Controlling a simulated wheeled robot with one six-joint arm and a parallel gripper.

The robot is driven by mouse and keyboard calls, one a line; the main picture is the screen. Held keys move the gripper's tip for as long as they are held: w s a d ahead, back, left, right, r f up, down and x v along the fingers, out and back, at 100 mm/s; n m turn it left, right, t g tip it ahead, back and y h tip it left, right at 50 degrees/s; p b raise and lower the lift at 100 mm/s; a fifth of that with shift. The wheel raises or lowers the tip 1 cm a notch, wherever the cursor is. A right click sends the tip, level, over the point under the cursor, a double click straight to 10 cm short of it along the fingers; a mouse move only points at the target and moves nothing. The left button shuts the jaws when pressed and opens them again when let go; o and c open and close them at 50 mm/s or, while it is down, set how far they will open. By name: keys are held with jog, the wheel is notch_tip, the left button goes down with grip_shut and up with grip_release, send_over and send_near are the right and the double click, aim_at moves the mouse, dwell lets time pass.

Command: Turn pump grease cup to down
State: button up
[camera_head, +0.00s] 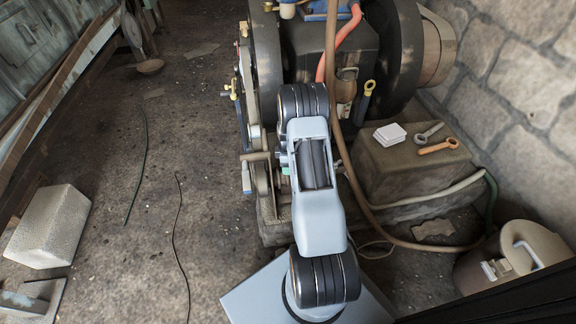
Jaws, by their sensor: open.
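The engine (350,55) stands at the top centre with dark wheels on both sides. Small brass fittings (232,88) stick out on its left side, and another brass fitting (243,29) sits higher up. I cannot tell which of them is the pump grease cup, or which way it is turned. My arm stretches from the bottom centre up over the front of the engine and covers part of the machinery. My gripper is hidden behind my own arm links, so its fingers do not show.
A stone block (400,185) at right carries a white box (390,134), a grey wrench (430,132) and an orange wrench (438,147). A hose (332,110) hangs beside my arm. A pale block (48,226) lies left. The left floor is mostly clear, with thin cables.

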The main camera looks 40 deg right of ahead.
jog(key=shift+c, duration=0.4)
jog(key=c, duration=0.8)
jog(key=shift+c, duration=0.2)
